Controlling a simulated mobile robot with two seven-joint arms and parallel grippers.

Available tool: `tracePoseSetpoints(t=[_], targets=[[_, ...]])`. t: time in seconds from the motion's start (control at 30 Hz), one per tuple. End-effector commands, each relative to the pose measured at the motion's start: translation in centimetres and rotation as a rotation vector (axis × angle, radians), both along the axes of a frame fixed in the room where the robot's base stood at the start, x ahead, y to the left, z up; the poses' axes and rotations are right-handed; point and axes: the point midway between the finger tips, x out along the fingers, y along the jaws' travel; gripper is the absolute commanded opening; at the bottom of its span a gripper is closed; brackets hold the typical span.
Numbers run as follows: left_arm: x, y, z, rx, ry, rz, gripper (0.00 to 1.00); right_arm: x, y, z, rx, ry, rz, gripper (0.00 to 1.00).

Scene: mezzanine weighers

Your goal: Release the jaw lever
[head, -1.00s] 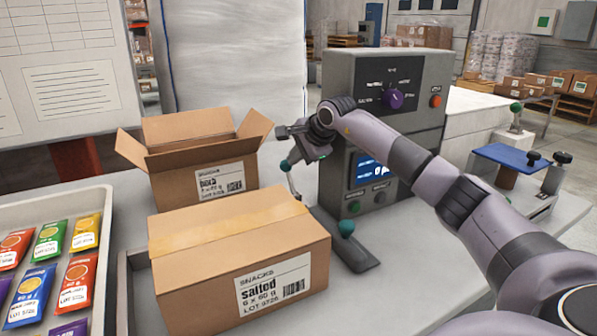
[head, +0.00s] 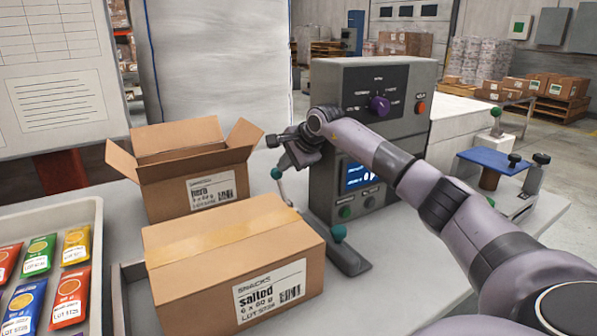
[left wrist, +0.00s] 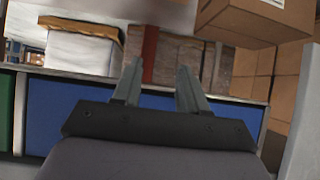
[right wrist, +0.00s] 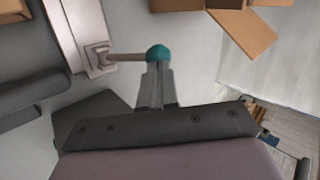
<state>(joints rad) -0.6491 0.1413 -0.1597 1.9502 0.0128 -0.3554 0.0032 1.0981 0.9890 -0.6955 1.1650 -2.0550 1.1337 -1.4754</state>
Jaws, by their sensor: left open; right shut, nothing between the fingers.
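A lever with a teal ball knob (head: 276,173) stands at the left side of the grey machine (head: 345,100). In the right wrist view the teal knob (right wrist: 158,54) is right at the tips of my right gripper (right wrist: 155,80), and its rod (right wrist: 128,57) runs left to a metal pivot. The fingers are shut with nothing between them; I cannot tell whether they touch the knob. In the head view my right gripper (head: 290,148) is just above the knob, its fingertips unclear. My left gripper (left wrist: 158,82) is open and empty, outside the head view.
A second teal knob (head: 337,232) sits by the machine's foot. A closed "salted" carton (head: 190,265) lies in front, an open carton (head: 165,190) behind it. A tray of snack packets (head: 95,215) is at the left, a blue-topped device (head: 495,160) at the right.

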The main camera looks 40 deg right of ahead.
Motion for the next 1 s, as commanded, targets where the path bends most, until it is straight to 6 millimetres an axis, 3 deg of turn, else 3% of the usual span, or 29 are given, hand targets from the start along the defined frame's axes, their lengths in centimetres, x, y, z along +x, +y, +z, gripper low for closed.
tracePoseSetpoints(t=[0.17,0.8,1.0], targets=[[0.0,0.0,0.1,-0.001,0.000,0.001,0.43,0.1,0.0,1.5,0.000,-0.004,0.000,0.00],[0.0,0.0,1.8,-0.001,-0.001,0.001,0.43,0.0,0.0,15.5,0.001,-0.004,0.000,0.00],[0.0,0.0,2.5,-0.001,-0.001,0.001,0.43,0.0,0.0,18.6,0.001,-0.003,-0.002,0.00]])
